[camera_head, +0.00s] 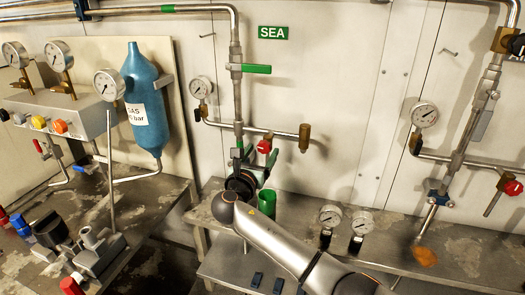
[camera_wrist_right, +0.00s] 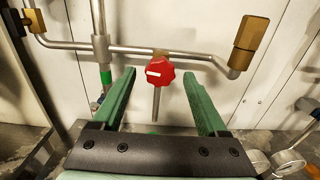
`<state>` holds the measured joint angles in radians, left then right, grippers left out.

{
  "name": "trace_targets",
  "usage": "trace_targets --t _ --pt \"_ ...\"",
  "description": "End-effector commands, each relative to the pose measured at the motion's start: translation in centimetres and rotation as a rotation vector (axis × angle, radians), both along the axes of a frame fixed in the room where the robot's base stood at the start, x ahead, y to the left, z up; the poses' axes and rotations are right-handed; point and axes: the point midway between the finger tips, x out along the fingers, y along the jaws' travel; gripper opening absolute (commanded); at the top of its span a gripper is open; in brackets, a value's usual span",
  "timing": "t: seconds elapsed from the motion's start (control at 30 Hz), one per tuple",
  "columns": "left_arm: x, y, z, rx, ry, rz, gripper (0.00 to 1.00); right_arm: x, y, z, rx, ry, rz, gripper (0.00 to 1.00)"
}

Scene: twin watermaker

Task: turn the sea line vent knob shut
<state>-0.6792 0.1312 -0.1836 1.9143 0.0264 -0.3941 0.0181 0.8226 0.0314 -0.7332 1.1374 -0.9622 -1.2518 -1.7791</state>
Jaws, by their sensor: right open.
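The sea line vent knob (camera_head: 264,146) is red and sits on a branch of the steel pipe below the green SEA sign. In the right wrist view the red knob (camera_wrist_right: 160,72) has a white mark on its left half, lying about level. My right gripper (camera_head: 255,166) is just below the knob in the head view. Its green fingers are open in the right wrist view (camera_wrist_right: 158,80), and the knob appears between their tips. I cannot tell how far beyond the tips it is, and no finger visibly touches it. My left gripper is not in view.
A brass fitting (camera_head: 304,138) ends the pipe right of the knob. A gauge (camera_head: 201,88) is on its left, and a green lever (camera_head: 257,69) is above. A green cup (camera_head: 267,203) and two gauges stand on the bench below. Another red knob (camera_head: 513,188) is far right.

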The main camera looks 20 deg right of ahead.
Motion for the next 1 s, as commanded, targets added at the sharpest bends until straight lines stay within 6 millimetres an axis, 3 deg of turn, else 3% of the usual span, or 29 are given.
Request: trace_targets --t 0.47,1.0 --pt "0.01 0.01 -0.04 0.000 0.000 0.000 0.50 1.11 -0.76 0.00 0.001 -0.001 0.001 0.76" --pt "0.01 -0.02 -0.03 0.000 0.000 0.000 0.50 1.07 -0.74 -0.03 0.001 0.001 0.000 0.16"
